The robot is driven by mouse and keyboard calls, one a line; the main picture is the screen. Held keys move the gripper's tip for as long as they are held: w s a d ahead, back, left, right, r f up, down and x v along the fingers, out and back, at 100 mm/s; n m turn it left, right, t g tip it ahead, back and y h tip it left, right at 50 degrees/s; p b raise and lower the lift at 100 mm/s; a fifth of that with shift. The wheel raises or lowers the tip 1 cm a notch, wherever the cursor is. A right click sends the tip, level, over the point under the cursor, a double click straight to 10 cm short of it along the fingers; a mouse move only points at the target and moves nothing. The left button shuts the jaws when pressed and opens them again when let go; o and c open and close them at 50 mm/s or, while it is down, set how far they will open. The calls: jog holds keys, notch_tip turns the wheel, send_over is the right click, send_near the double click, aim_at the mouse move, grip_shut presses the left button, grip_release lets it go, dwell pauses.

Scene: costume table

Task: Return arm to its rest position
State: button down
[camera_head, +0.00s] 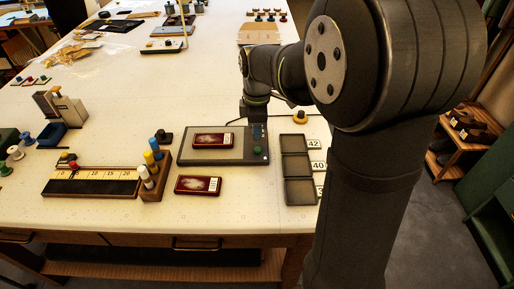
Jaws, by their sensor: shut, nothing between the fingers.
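My arm rises at the right of the head view and reaches left over the white table (110,212). It is bent, with its wrist over the middle of the table. My gripper (254,117) hangs at the wrist's end, pointing down, small and dark. It is shut and holds nothing. It is just behind the back right of a grey device (196,157) with a dark red patterned case (212,140) on it. In this view I cannot tell its exact height or whether it touches the device.
A second red case (197,185) lies in front of the device. A dark three-section tray (297,168) with number cards is to its right. A wooden block with colored pegs (154,178) and a ruler board (92,183) are to the left.

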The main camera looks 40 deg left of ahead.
jog(key=shift+r, duration=1.15)
jog(key=shift+f, duration=3.3)
jog(key=shift+r, duration=0.1)
notch_tip(320, 180, up, 17)
send_over(257, 149)
notch_tip(257, 149, down, 8)
jog(key=r, duration=0.1)
jog(key=shift+f, duration=1)
